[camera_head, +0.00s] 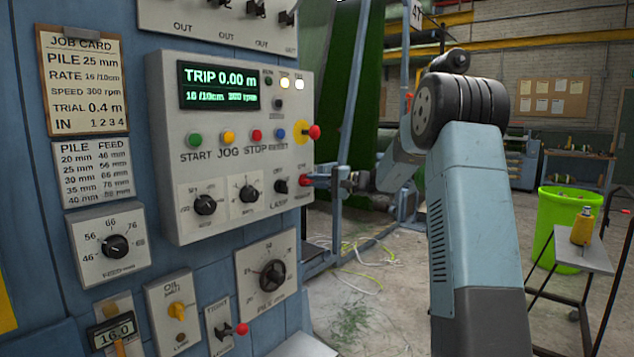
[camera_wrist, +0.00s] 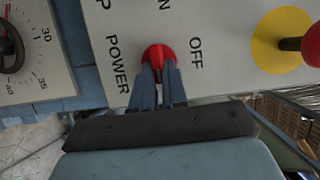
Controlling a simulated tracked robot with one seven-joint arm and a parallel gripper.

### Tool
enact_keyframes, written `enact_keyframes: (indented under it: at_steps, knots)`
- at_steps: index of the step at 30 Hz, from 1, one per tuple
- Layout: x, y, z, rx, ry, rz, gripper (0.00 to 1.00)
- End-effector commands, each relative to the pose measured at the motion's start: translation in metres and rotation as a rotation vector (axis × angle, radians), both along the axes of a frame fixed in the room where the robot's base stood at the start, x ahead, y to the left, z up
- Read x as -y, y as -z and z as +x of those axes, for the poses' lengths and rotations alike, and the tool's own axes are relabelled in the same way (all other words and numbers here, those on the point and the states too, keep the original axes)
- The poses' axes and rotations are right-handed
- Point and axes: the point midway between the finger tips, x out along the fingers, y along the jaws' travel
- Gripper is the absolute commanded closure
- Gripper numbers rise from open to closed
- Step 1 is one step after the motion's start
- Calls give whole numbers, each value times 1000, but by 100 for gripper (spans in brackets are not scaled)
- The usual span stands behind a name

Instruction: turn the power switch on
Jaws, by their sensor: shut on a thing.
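The power switch (camera_wrist: 157,55) is a red knob on a pale control panel (camera_head: 165,110). In the wrist view the word POWER is beside it, OFF is to its right and a partly cut-off label ending in N is above. My gripper (camera_wrist: 160,78) is shut on the red knob, one finger on each side. In the head view the knob (camera_head: 306,181) shows at the panel's lower right edge, with my gripper (camera_head: 328,180) reaching it from the right. The fingers hide part of the knob, and I cannot tell which label it points to.
The panel's display (camera_head: 218,86) is lit and reads TRIP 0.00 m. A red button on a yellow disc (camera_head: 314,132) sticks out above the switch. A black lamp knob (camera_head: 281,186) sits just left of it. A green bin (camera_head: 559,225) stands far right.

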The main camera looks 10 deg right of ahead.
Motion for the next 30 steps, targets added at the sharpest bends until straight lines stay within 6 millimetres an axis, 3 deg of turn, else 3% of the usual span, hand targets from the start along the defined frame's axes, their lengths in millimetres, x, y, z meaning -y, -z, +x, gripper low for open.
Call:
enact_keyframes:
  at_steps: [16,17,24,30]
  knots:
    - [5,4,1,-20,9,18,100]
    - [5,4,1,-20,9,18,85]
    - [2,3,0,-18,4,19,62]
    - [1,2,0,-16,2,19,62]
